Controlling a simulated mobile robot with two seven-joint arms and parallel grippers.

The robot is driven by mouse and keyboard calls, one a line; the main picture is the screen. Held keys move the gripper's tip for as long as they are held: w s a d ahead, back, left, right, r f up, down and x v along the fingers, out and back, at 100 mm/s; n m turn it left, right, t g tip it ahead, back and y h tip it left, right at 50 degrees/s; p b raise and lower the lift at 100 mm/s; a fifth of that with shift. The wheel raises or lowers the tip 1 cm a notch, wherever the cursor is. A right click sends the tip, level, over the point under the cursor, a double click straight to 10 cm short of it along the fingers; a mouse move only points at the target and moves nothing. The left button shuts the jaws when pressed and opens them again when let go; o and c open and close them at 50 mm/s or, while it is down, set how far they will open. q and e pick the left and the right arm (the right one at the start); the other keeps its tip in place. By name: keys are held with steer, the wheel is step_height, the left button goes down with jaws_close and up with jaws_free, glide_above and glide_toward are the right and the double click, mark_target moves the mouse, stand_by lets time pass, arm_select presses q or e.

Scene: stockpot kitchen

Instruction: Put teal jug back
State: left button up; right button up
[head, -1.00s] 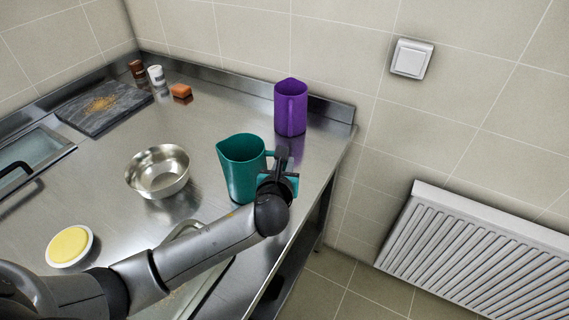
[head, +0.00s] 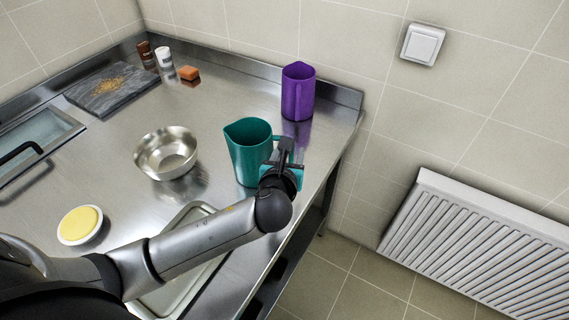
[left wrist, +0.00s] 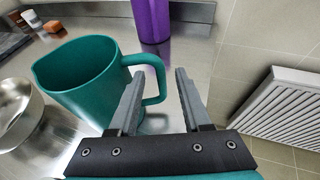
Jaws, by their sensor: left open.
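The teal jug (head: 247,148) stands upright on the steel counter, near its right edge. My left gripper (head: 284,154) is at the jug's handle side. In the left wrist view the jug (left wrist: 84,82) is at the left, its handle pointing right. The open jaws of my left gripper (left wrist: 158,88) straddle the outer part of the handle (left wrist: 160,80), with the left finger overlapping the handle loop. I cannot tell whether either finger touches it. My right gripper is in neither view.
A purple jug (head: 298,92) stands behind the teal one. A steel bowl (head: 166,152) is to the left. A tray (head: 190,213) lies beneath my arm. A yellow-topped dish (head: 80,224), a dark board (head: 112,90), shakers and an orange block (head: 189,73) are further left.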

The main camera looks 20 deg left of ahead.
arm_select(q)
steer(key=p+v, duration=0.1)
steer(key=v, duration=0.7)
steer(key=shift+s, duration=0.3)
steer(key=shift+d+r, duration=0.1)
